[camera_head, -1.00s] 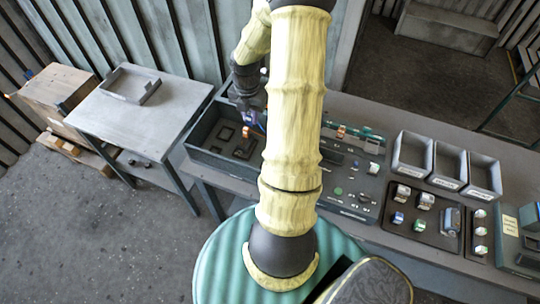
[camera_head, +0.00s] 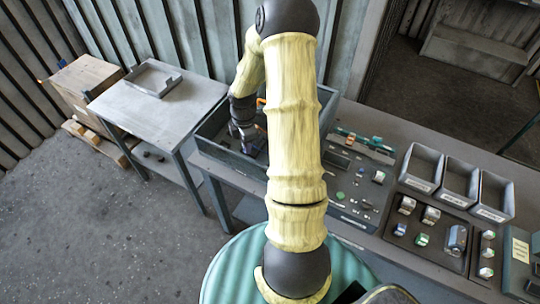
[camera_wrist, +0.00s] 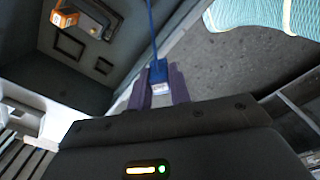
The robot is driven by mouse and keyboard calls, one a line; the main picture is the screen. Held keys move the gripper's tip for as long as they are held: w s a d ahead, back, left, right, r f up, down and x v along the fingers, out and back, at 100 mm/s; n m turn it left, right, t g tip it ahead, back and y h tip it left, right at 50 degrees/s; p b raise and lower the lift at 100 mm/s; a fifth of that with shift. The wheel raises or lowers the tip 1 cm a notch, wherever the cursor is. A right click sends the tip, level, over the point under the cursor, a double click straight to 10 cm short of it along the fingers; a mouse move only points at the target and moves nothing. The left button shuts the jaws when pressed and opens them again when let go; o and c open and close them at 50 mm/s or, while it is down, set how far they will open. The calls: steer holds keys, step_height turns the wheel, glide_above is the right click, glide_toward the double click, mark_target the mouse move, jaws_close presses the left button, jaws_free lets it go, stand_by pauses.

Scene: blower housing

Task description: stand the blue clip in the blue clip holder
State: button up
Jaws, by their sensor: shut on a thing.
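The blue clip (camera_wrist: 159,73) is between the purple fingers of my gripper (camera_wrist: 160,90) in the wrist view. My gripper is shut on it. A thin blue strand runs up from the clip in that view. In the head view my gripper (camera_head: 249,142) is over the grey walled tray (camera_head: 212,126), partly hidden, and the clip cannot be made out there. Square dark-framed recesses (camera_wrist: 70,46) show on the tray floor in the wrist view, beside an orange block (camera_wrist: 66,21). I cannot tell whether one of these is the blue clip holder.
A grey side table (camera_head: 190,100) with a shallow open tray (camera_head: 152,79) stands left. Right of my arm, the workbench (camera_head: 375,128) carries a dark parts board (camera_head: 345,200), three grey bins (camera_head: 421,166) and a panel of small parts (camera_head: 427,240). My arm hides the bench middle.

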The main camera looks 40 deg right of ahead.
steer(key=w+a+f+m+b, duration=0.2)
steer(key=a+f+m+b, duration=0.5)
steer(key=a+f+m, duration=0.8)
step_height(320, 180, down, 3)
steer(key=shift+w+a+r, duration=0.1)
steer(key=shift+w+a, duration=0.2)
steer(key=shift+a, duration=0.85)
